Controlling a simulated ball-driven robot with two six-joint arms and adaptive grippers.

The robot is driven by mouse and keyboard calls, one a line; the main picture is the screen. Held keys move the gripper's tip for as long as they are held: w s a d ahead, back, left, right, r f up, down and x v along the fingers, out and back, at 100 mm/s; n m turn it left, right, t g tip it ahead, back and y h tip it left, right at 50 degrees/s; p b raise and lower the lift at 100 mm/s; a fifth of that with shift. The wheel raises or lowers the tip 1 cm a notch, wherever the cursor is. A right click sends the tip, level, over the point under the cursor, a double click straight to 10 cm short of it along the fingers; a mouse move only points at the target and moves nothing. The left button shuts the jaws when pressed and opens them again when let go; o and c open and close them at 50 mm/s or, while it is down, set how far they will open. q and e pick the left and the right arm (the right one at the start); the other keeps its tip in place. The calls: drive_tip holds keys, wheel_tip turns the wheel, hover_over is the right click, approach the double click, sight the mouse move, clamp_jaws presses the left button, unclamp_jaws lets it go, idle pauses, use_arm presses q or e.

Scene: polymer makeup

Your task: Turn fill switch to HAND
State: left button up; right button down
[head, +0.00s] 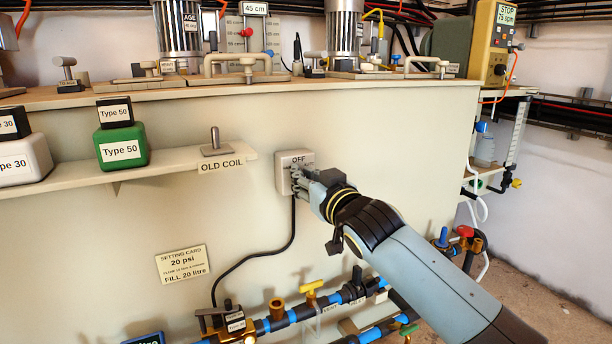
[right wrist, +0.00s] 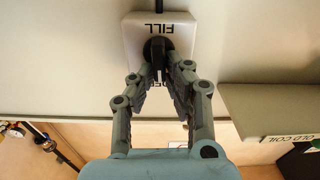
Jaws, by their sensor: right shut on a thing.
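In the right wrist view the switch plate (right wrist: 131,40) appears upside down, with "FILL" readable and a second label partly hidden by the fingers. A dark round knob (right wrist: 157,46) sits at its middle. My right gripper (head: 303,181) is at the switch front; in the right wrist view its fingertips (right wrist: 160,72) are closed together on the knob. The knob's pointing direction is hard to tell. My left gripper is not in view.
A shelf (head: 170,164) left of the switch carries the "OLD COIL" label, a green "Type 50" bottle (head: 122,147) and a white bottle (head: 24,160). A black cable (head: 262,252) hangs from the switch. Pipes and valves (head: 310,300) run below. A setting card (head: 182,264) is on the wall.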

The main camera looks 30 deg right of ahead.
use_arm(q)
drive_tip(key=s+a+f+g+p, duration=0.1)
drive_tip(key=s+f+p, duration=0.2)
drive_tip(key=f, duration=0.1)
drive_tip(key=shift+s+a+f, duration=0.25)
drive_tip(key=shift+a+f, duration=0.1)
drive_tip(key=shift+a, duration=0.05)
use_arm(e)
drive_tip(key=shift+w+a+f+n, duration=0.1)
drive_tip(key=shift+a+n, duration=0.1)
drive_tip(key=shift+n, duration=1.35)
drive_tip(key=shift+s+a+r+n, duration=0.1)
drive_tip(key=shift+a+n, duration=0.1)
drive_tip(key=shift+n, duration=1.4)
drive_tip(key=shift+w+a+f+n, duration=0.1)
drive_tip(key=shift+a+n, duration=0.1)
drive_tip(key=shift+n, duration=1.35)
drive_tip(key=c, duration=1.4)
unclamp_jaws()
drive_tip(key=shift+f, duration=0.15)
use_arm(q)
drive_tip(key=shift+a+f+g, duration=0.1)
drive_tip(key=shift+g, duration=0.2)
use_arm(e)
drive_tip(key=shift+o, duration=0.2)
drive_tip(key=shift+f, duration=0.1)
drive_tip(key=s, duration=1.2)
drive_tip(key=shift+a, duration=0.4)
